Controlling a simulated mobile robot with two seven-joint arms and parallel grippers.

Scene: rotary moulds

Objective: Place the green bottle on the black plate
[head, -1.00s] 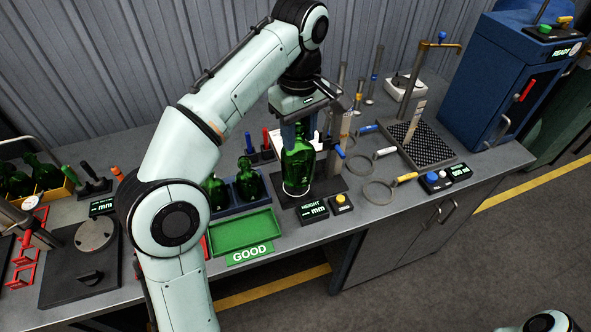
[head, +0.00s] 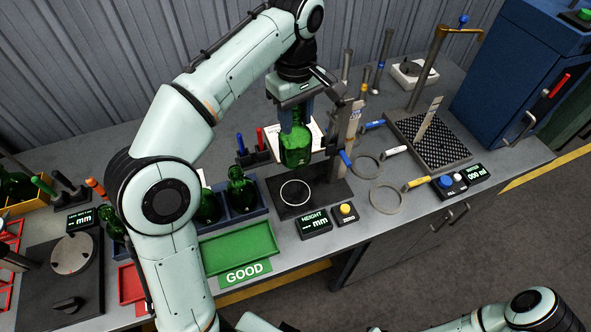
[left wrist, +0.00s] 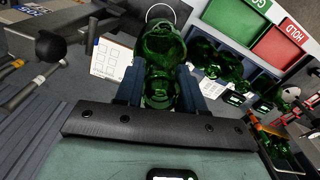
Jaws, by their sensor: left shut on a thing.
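My left gripper (head: 295,112) points down and is shut on a green bottle (head: 297,150). The bottle is upright and clear of the bench, its base above and behind the white ring on the black plate (head: 318,197). The ring is uncovered and nothing stands on it. In the left wrist view the bottle (left wrist: 160,50) sits between both fingers of the gripper (left wrist: 163,88). My right arm shows at the lower right of the head view, but its gripper is out of view.
The height display (head: 314,223) stands in front of the plate. A blue rack (head: 241,214) with green bottles and a green GOOD tray (head: 240,249) lie left. A measuring column (head: 346,125) rises close behind the plate. Ring gauges (head: 386,198) lie right.

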